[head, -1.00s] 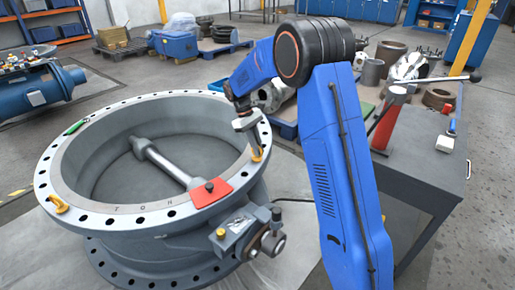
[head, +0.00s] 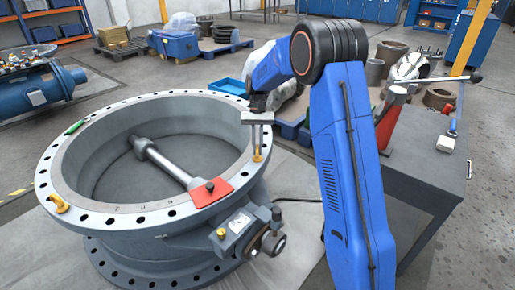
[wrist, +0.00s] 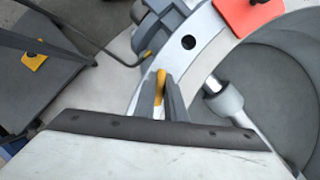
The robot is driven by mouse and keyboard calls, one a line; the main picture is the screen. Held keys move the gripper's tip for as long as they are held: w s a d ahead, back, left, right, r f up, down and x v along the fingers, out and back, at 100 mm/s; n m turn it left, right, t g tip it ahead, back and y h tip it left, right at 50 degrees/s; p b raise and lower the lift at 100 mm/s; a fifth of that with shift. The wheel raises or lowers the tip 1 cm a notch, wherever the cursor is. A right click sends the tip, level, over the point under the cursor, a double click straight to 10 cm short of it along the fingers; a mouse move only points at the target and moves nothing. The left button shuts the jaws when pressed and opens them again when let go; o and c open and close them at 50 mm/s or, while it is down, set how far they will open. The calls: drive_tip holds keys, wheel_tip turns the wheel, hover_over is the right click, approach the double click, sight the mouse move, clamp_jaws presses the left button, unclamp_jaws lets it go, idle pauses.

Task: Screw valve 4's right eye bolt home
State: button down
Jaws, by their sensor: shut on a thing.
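The valve (head: 190,240) is a large grey ring body lying flat, with a shaft across its bore and a rim full of bolt holes. Its right eye bolt (head: 257,157), yellow, stands upright at the right of the rim. My gripper (head: 257,147) points down from above and is shut on this bolt. In the wrist view the yellow eye bolt (wrist: 160,80) shows between the two grey fingers of my gripper (wrist: 161,88). The fingers hide part of it, and its thread and seating cannot be seen. The left eye bolt (head: 57,203) is on the rim's left side.
A red plate (head: 212,190) lies on the front rim, and a green object (head: 75,127) on the far left rim. A gearbox (head: 245,228) juts from the valve's front. A grey table (head: 425,180) with tools stands at the right. A blue valve (head: 40,90) is at far left.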

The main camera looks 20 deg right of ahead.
drive_tip(key=shift+m+t+y, duration=0.4)
drive_tip(key=shift+m+y, duration=0.3)
drive_tip(key=shift+m, duration=1.2)
drive_tip(key=c, duration=1.8)
unclamp_jaws()
drive_tip(key=shift+r, duration=0.1)
drive_tip(key=v, duration=1.7)
drive_tip(key=shift+w+r, duration=0.1)
